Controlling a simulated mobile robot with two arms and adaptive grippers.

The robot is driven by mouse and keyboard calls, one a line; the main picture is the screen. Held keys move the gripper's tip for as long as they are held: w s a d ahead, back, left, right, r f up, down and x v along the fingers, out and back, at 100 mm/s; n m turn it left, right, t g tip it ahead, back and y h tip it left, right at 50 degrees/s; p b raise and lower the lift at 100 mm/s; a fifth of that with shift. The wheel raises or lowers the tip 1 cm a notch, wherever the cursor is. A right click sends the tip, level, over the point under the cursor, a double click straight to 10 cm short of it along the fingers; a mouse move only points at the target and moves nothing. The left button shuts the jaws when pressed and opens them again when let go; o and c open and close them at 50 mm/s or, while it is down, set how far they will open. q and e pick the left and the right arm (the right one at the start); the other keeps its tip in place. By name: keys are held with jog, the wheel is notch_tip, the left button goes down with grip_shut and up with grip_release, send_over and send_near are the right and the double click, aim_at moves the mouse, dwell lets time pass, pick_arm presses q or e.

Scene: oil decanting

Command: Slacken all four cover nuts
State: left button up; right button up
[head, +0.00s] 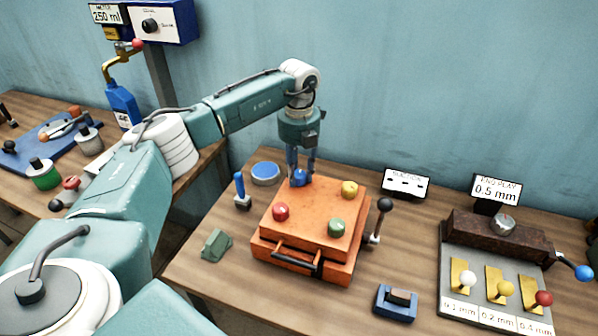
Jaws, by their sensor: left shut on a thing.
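An orange box with a flat cover (308,211) stands on the table, with a coloured nut near each corner of the cover. The red nut (281,212) is at the front left, the green nut (336,227) at the front right and the yellow nut (349,188) at the back right. The blue nut (299,178) is at the back left, partly hidden by the fingers. My left gripper (300,172) points straight down and is shut on the blue nut. Whether any nut is loose cannot be told. My right gripper is not in view.
A black-knobbed lever (380,218) stands at the box's right side, and a dark handle (297,260) is on its front. A blue-handled tool (240,190), a blue disc (265,172) and a green block (216,244) lie left. An end-play fixture (492,265) stands right.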

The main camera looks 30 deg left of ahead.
aim_at(298, 175)
pick_arm(q)
jog(key=shift+s+f, duration=0.15)
jog(key=o, duration=1.1)
jog(key=shift+d, duration=0.1)
jog(key=shift+c, duration=0.2)
jog(key=shift+o, duration=0.4)
jog(key=shift+r, duration=0.25)
notch_tip(298, 175, up, 12)
jog(key=shift+f, duration=0.15)
